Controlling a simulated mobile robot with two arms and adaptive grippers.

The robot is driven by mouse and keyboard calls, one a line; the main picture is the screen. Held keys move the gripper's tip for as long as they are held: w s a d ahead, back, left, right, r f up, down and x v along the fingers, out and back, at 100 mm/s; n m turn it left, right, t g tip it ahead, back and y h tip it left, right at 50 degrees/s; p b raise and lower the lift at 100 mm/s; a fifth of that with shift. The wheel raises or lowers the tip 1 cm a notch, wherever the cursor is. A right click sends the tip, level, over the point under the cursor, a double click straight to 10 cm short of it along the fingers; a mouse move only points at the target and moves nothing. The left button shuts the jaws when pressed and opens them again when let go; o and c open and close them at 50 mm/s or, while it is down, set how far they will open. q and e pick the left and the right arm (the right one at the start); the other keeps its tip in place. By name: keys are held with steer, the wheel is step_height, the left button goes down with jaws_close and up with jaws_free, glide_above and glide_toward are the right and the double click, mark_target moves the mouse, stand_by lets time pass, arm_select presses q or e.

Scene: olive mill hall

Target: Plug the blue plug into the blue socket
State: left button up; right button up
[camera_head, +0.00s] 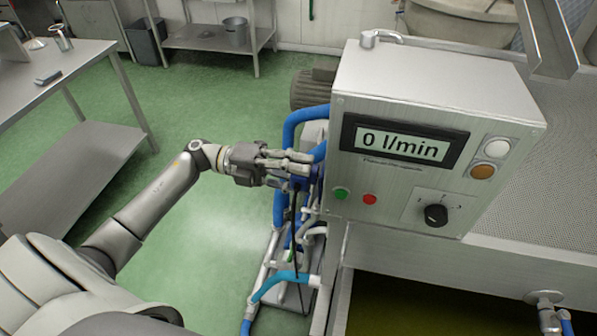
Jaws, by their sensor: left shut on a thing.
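My left gripper (301,164) reaches in from the left to the side of the grey control box (372,88). Its fingers are shut on the blue plug (297,184), which shows as a small dark blue body just below the fingertips. A thin black cable (295,228) hangs down from the plug. The plug is close to the box's left side; I cannot tell whether it touches anything there. I cannot make out the blue socket, as the fingers, the plug and the box edge cover that area. My right gripper is not in view.
Blue hoses (279,208) and pipes run close around and below the gripper. A motor (312,90) stands behind. The box front has a display reading 0 l/min, buttons and a knob (436,215). A steel table (45,78) stands left, with open green floor between.

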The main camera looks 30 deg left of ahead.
arm_select(q)
steer(key=shift+w+d, duration=0.15)
steer(key=shift+d, duration=0.35)
stand_by(0.4)
steer(key=o, duration=1)
steer(key=shift+o, duration=0.2)
steer(key=v, duration=1.2)
steer(key=shift+w+f, duration=0.1)
